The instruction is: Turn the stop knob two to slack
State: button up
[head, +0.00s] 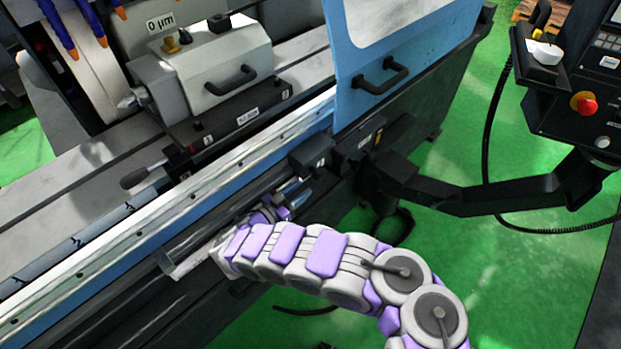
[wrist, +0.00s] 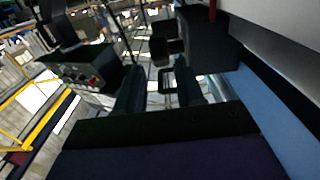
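A dark stop block (head: 313,157) with a small pale label sits on the rail along the front of the grinder. I cannot read its number for certain, nor tell its knob apart in the head view. In the wrist view a dark block (wrist: 212,42) with a stubby dark protrusion (wrist: 166,44) stands just beyond my fingers; the protrusion may be the knob. My gripper (head: 290,196) is just below and left of the block in the head view. In the wrist view its two fingers (wrist: 158,72) are apart, with no object held between them.
A blue door with a black handle (head: 380,75) stands above the rail. A black support arm (head: 480,197) carries the control panel (head: 585,95) with a red button at the right. The workhead (head: 205,75) is at upper left. Green floor lies clear at lower right.

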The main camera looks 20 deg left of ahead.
jog(key=p+v, duration=0.1)
jog(key=v, duration=0.8)
jog(key=shift+s, duration=0.2)
jog(key=shift+a, duration=0.1)
